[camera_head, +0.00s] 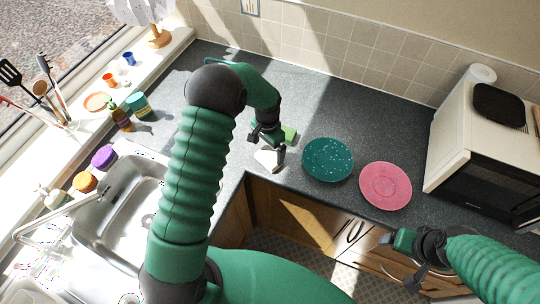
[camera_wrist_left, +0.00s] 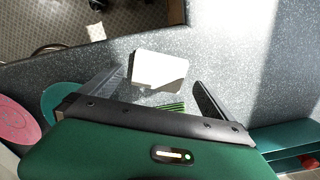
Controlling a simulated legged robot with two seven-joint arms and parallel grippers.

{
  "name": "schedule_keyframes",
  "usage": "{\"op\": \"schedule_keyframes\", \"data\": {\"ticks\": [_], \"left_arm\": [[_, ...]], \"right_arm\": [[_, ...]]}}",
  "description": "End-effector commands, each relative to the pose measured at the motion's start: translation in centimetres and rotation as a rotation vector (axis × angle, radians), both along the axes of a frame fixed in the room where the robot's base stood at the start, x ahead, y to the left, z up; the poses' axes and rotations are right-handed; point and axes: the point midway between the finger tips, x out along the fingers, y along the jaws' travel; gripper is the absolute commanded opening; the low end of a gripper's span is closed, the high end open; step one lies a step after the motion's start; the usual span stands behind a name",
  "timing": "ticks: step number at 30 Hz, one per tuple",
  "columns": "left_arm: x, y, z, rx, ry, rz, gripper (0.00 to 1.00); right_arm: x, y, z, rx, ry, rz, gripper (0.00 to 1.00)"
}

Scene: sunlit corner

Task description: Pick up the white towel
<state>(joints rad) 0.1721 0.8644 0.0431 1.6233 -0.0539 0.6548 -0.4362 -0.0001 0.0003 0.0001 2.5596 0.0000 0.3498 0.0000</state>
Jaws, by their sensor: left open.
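The white towel (camera_head: 267,158) is a small, pale, folded piece lying on the dark grey counter near its front edge, partly hidden by my left gripper in the head view. In the left wrist view the towel (camera_wrist_left: 158,68) lies ahead of and between the two fingers, apart from both. My left gripper (camera_head: 268,143) is open and empty, low over the counter beside the towel; it also shows in the left wrist view (camera_wrist_left: 158,78). My right gripper (camera_head: 398,262) hangs at the lower right, in front of the cabinets, and its jaw state is unclear.
A green sponge-like block (camera_head: 289,133) lies just behind the left gripper. A teal plate (camera_head: 328,159) and a pink plate (camera_head: 386,186) lie to the right. A microwave (camera_head: 480,150) stands far right, the sink (camera_head: 135,200) left.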

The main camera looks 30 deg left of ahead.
Motion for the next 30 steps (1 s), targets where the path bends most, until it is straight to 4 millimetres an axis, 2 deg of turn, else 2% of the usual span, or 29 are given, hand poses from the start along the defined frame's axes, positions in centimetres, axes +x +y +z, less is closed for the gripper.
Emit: {"op": "schedule_keyframes", "data": {"ticks": [5,8,12,19,30], "left_arm": [[0.3,-0.1,-1.7,0.000,0.002,0.000,1.00],[0.8,-0.1,-3.4,-0.001,0.003,0.000,1.00],[0.9,-0.1,-5.5,-0.001,0.001,0.000,1.00],[0.9,-0.1,-5.8,0.000,-0.001,0.000,1.00],[0.9,-0.1,-5.8,0.000,-0.001,0.000,0.52]], "right_arm": [[0.0,0.0,1.2,0.000,0.000,0.000,0.80],[0.0,0.0,2.3,0.000,0.000,0.000,0.80],[0.0,0.0,2.6,0.000,0.000,0.000,0.80],[0.0,0.0,2.4,0.000,0.001,0.000,0.80],[0.0,0.0,2.4,0.000,0.001,0.000,0.80]]}}
